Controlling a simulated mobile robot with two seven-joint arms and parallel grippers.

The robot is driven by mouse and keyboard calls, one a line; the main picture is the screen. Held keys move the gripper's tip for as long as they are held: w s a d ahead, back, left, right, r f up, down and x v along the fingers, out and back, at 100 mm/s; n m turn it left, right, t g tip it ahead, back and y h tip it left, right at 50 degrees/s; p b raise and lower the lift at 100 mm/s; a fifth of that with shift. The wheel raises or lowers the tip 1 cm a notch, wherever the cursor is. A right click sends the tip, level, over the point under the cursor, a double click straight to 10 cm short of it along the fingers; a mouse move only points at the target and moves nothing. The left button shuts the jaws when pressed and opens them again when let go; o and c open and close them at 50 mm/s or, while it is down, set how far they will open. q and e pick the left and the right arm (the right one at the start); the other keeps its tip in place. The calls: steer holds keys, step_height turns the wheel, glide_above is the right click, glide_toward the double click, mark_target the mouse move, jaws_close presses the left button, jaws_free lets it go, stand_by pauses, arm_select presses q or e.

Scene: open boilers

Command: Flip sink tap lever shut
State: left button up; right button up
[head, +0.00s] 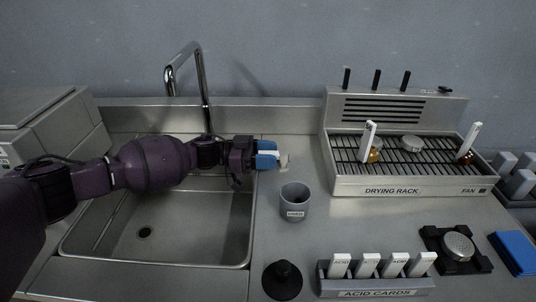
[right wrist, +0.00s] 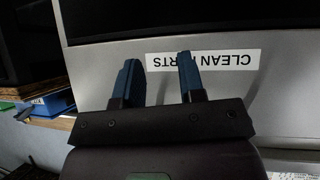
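The sink tap (head: 201,90) is a tall chrome spout that bends over at the back of the steel sink (head: 205,255). A small pale piece (head: 284,160), which may be the tap lever, stands on the counter right of the sink. My left gripper (head: 268,154), with blue fingertips, reaches across the sink and ends right beside this piece. I cannot tell whether they touch or whether the fingers are open. My left arm hides the tap's base. My right gripper (right wrist: 160,80) is open and empty, over a grey surface in the right wrist view.
A grey cup (head: 295,203) stands just in front of the left gripper. The drying rack (head: 370,190) is at the right, with an acid card holder (head: 375,285) and a black round-based object (head: 282,280) nearer. A "CLEAN PARTS" label (right wrist: 225,60) shows beyond my right fingers.

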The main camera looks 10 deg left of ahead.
arm_select(q)
steer(key=s+a, duration=0.2)
steer(key=a, duration=0.8)
steer(key=shift+a, duration=0.35)
stand_by(0.3)
